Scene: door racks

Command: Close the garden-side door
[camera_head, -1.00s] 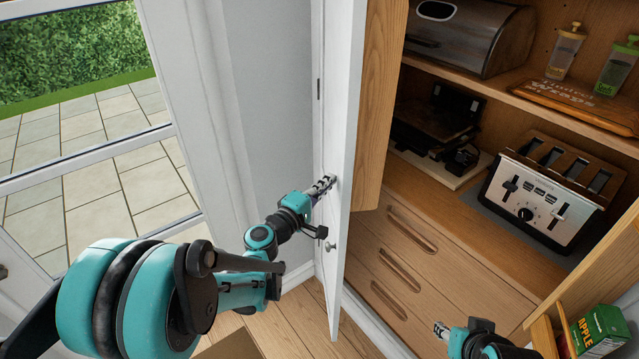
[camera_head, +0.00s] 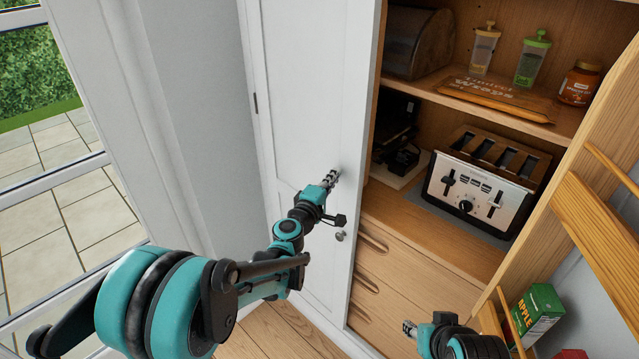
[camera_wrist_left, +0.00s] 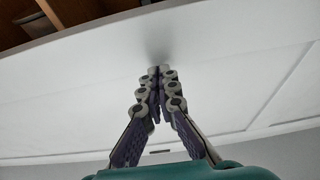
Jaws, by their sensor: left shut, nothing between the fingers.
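The garden-side door (camera_head: 312,85) is a white panelled cupboard door on the left of the wooden cupboard, beside the glazed garden window. It stands partly open, covering the cupboard's left part. Its round knob (camera_head: 340,236) is low near the free edge. My left gripper (camera_head: 333,176) is shut and empty, its fingertips at the door's outer face above the knob. In the left wrist view the shut fingertips (camera_wrist_left: 158,72) meet or nearly meet the white door surface (camera_wrist_left: 235,60). My right gripper (camera_head: 410,328) shows at the bottom, low before the drawers; its finger state is unclear.
The cupboard holds a toaster (camera_head: 482,187), a bread bin (camera_head: 418,42), jars and a wraps packet (camera_head: 497,98). Drawers (camera_head: 400,280) lie below. At right, the other open door has wooden racks (camera_head: 600,240) with a green apple carton (camera_head: 535,312). A wall and window are at left.

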